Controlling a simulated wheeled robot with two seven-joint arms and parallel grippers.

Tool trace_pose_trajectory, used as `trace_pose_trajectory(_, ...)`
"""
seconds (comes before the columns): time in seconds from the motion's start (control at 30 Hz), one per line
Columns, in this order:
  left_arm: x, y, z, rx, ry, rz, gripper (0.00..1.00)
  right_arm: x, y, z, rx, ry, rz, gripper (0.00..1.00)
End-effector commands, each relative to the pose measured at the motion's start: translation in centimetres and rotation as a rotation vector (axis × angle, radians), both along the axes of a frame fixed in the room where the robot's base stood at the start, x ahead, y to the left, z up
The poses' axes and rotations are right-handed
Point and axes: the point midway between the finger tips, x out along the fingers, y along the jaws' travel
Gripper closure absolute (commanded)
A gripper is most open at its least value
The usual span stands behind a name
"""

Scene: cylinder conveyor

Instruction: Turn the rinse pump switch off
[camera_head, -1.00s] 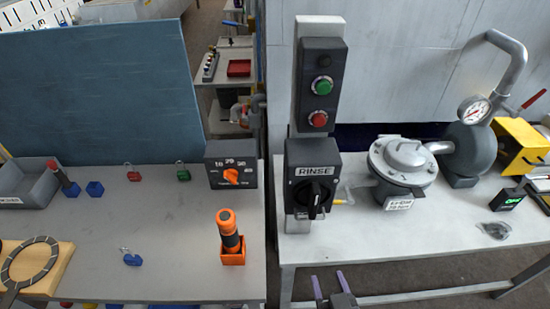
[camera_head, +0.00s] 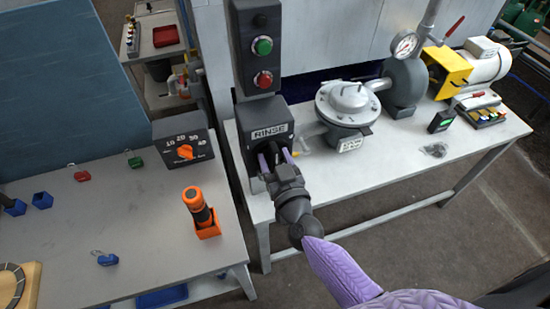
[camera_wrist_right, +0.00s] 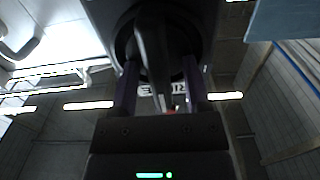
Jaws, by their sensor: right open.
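The rinse pump switch is a dark box labelled RINSE (camera_head: 270,133) with a black rotary handle, mounted low on the post at the right table's left end. My right gripper (camera_head: 275,157) is in front of it, with its purple fingers reaching to the handle, one on each side. In the right wrist view the black handle (camera_wrist_right: 153,50) stands between the two fingers of the gripper (camera_wrist_right: 158,85), which is open. Whether a finger touches the handle I cannot tell. The gripper partly hides the handle in the head view. My left gripper is not in view.
Above the switch are a green button (camera_head: 262,45) and a red button (camera_head: 263,79). A grey pump housing (camera_head: 347,105) stands to the right.

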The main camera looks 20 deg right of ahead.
Motion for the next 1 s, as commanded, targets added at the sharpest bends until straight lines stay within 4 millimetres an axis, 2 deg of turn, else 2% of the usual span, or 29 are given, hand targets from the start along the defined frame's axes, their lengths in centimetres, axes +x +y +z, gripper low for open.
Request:
trace_pose_trajectory(0.03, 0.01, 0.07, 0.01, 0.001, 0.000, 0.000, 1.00, -0.01, 0.00, 0.01, 0.000, 0.000, 0.000, 0.42)
trace_pose_trajectory(0.3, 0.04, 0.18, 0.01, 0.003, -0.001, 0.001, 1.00, -0.03, -0.01, 0.01, 0.000, 0.000, 0.000, 0.99)
trace_pose_trajectory(0.73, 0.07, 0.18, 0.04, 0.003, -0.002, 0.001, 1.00, -0.04, -0.04, 0.01, 0.031, 0.001, 0.000, 1.00)
trace_pose_trajectory(1.0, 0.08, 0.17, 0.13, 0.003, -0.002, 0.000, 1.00, -0.04, -0.19, -0.01, 0.194, 0.007, 0.000, 1.00)
